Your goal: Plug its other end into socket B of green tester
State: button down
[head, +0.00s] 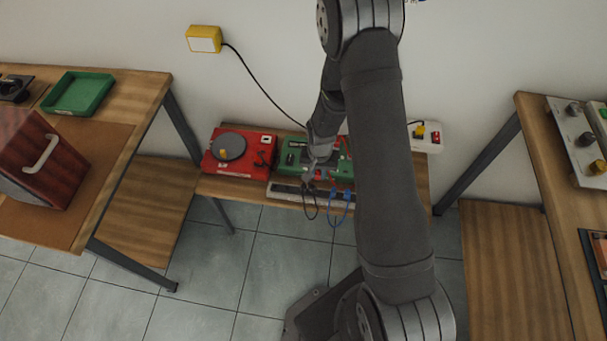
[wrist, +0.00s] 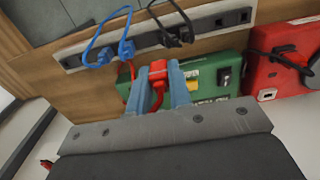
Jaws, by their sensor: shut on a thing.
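The green tester (head: 294,156) sits on the middle bench, partly hidden by my arm. In the wrist view its green body (wrist: 205,76) lies beyond and around my fingers. My gripper (wrist: 158,84) is shut on a red plug (wrist: 158,68) with a red cable. The plug is at the tester, but I cannot tell whether it is seated in a socket or which socket is B. Another bit of red cable (wrist: 131,69) shows left of the fingers. In the head view my gripper (head: 318,172) is over the tester; the held plug is too small to make out.
A power strip (wrist: 206,25) with blue (wrist: 126,48) and black (wrist: 183,33) plugs runs along the bench edge, their cables looping. A red device (head: 226,166) stands left of the tester. A white outlet block (head: 432,146) is at the right.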

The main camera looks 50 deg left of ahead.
jog(key=w+a+f, duration=0.1)
jog(key=w+a, duration=0.1)
jog(key=w, duration=0.7)
jog(key=w+a+f, duration=0.1)
jog(key=w+a, duration=0.1)
jog(key=w, duration=0.8)
jog(key=shift+s+d+f, duration=0.1)
jog(key=shift+f, duration=2.05)
jog(key=shift+f, duration=1)
dwell(0.9)
jog(key=c, duration=1.2)
grip_release()
jog(key=shift+c, duration=0.2)
notch_tip(320, 180, up, 22)
jog(key=shift+r, duration=0.2)
